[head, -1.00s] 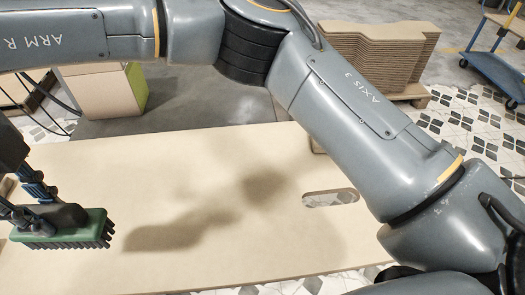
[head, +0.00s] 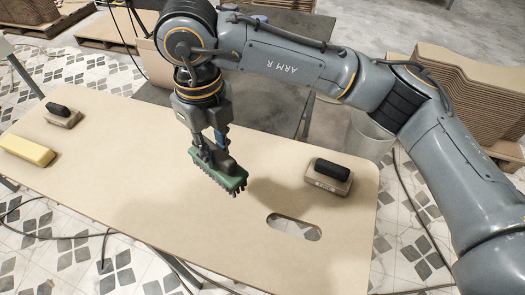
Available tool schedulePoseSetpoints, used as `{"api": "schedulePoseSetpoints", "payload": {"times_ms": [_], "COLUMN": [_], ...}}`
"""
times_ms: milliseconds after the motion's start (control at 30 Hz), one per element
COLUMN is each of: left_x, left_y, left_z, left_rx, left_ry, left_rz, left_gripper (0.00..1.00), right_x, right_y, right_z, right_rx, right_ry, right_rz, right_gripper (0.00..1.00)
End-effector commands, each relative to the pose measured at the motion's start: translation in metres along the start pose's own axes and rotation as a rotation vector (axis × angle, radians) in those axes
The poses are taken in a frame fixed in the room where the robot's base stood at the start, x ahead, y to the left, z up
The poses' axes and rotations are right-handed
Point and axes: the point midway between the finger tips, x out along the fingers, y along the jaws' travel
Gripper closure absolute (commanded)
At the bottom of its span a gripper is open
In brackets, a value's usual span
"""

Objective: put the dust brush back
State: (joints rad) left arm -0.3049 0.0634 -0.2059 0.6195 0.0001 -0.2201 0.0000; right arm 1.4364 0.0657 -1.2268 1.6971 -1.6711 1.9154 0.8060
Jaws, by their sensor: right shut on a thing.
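The dust brush (head: 220,172) has a green body with dark bristles pointing down and a dark grip on top. My right gripper (head: 213,155) is shut on it and holds it above the middle of the beige table (head: 130,170). A shadow lies on the table just right of the brush, and the bristles look clear of the surface. The gripper's fingers partly hide the brush's grip. My left gripper is not in view.
A block with a black handle (head: 328,176) sits right of the brush, near an oblong cutout (head: 294,227). Another black-handled block (head: 62,116) and a yellow block (head: 26,150) sit at the left end. Stacked curved boards (head: 465,90) stand behind right.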

Motion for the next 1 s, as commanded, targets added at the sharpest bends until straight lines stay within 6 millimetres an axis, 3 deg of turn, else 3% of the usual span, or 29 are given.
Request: {"api": "schedulePoseSetpoints", "payload": {"times_ms": [100, 200, 400, 633, 867, 1000], "left_x": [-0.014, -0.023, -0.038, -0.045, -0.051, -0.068], "left_y": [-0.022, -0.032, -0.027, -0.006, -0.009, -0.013], "left_z": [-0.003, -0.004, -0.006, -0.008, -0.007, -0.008], "left_rx": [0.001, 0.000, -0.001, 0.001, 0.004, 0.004], "left_ry": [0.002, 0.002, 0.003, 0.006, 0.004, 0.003], "left_rz": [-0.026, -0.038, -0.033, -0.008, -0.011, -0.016], "left_gripper": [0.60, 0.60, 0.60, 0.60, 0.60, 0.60], "right_x": [0.009, 0.020, 0.053, 0.081, 0.095, 0.114], "right_y": [-0.029, -0.053, -0.092, -0.112, -0.124, -0.121], "right_z": [0.005, 0.011, 0.020, 0.027, 0.029, 0.028], "right_rx": [0.009, 0.008, 0.004, 0.001, 0.001, 0.000], "right_ry": [0.007, 0.006, 0.008, 0.003, 0.005, 0.006], "right_rz": [0.002, 0.001, 0.001, 0.001, 0.000, 0.002], "right_gripper": [1.00, 1.00, 1.00, 1.00, 1.00, 1.00]}}
